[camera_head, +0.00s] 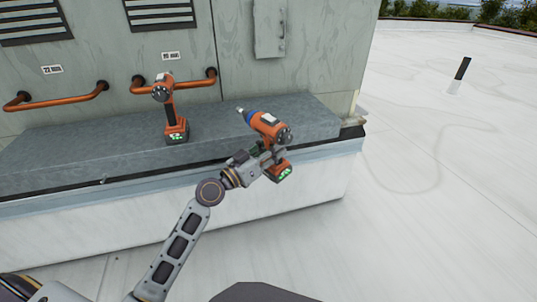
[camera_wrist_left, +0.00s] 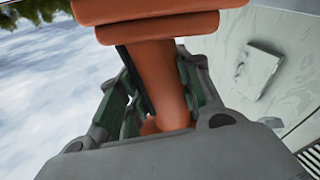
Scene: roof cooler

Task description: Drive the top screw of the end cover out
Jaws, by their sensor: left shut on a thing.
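My left gripper (camera_head: 272,162) is shut on the handle of an orange power screwdriver (camera_head: 268,124) with a blue nose, which points up and left. The driver is held in front of the grey ledge, its green-lit battery (camera_head: 280,173) below the fingers. In the left wrist view, the orange handle (camera_wrist_left: 170,85) sits between the gripper's green-padded fingers. A small grey panel (camera_head: 270,28) is on the cooler wall, and it also shows in the left wrist view (camera_wrist_left: 258,70). I cannot tell whether it is the end cover, and no screw can be made out. My right gripper is not in view.
A second orange driver (camera_head: 172,115) stands upright on the grey ledge (camera_head: 85,153). Orange handrails (camera_head: 62,99) and dark louvres (camera_head: 32,22) are on the pale cooler wall. The white roof (camera_head: 440,190) is open to the right, with a short black post (camera_head: 462,68).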

